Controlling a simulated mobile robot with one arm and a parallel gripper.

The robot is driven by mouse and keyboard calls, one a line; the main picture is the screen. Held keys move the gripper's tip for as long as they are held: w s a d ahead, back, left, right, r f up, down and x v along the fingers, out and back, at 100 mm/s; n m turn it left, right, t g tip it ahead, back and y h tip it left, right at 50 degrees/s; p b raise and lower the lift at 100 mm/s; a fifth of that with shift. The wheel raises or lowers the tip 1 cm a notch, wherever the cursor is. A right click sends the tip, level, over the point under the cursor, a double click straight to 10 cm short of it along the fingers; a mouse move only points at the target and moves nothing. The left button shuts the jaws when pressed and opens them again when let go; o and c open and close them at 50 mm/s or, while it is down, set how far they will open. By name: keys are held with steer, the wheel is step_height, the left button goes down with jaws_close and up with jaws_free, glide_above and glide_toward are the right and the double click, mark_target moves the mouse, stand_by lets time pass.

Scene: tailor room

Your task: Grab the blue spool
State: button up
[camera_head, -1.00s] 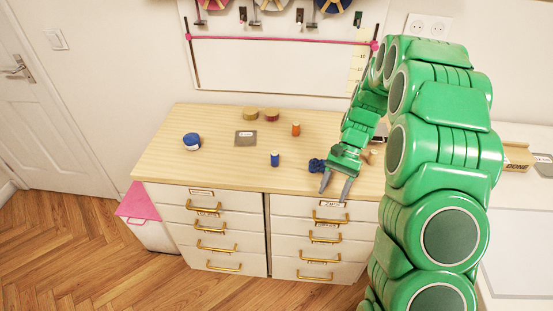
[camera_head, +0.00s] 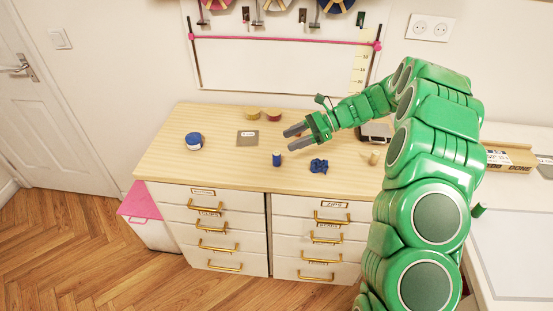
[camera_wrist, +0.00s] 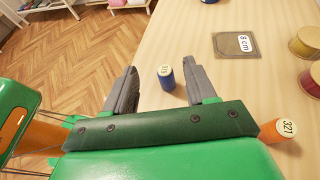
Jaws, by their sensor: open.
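The blue spool (camera_head: 277,159) stands upright on the wooden tabletop near its front edge. In the wrist view the blue spool (camera_wrist: 166,78) shows its pale labelled top beyond my fingers, in the gap between them and nearer the right finger. My gripper (camera_head: 289,138) is open and empty above the table, up and to the right of the spool in the head view. Its two fingers point left there. In the wrist view my gripper (camera_wrist: 166,80) has its fingers well apart, and neither appears to touch the spool.
An orange spool (camera_wrist: 283,130) stands close by my gripper's right side in the wrist view. A dark blue crumpled item (camera_head: 319,166) lies right of the blue spool.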

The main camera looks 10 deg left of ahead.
glide_toward(271, 165)
steer(key=shift+s+a+r, duration=0.2)
steer(key=shift+a+r, duration=0.2)
steer(key=shift+r, duration=0.15)
steer(key=shift+s+a+r, duration=0.25)
steer(key=shift+a+r, duration=0.15)
steer(key=shift+r, duration=0.1)
steer(key=shift+a+f, duration=0.15)
steer(key=shift+r+x, duration=0.2)
steer(key=shift+x, duration=3.6)
steer(key=c, duration=1)
steer(key=shift+c, duration=0.2)
step_height(271, 165, up, 4)
steer(key=shift+s+f, duration=0.1)
steer(key=shift+f, duration=0.15)
steer(key=s+d+r, duration=0.4)
steer(key=s+r, duration=0.5)
steer(key=s, duration=0.3)
steer(key=shift+s+d+r, duration=0.25)
steer(key=shift+s+d, duration=0.15)
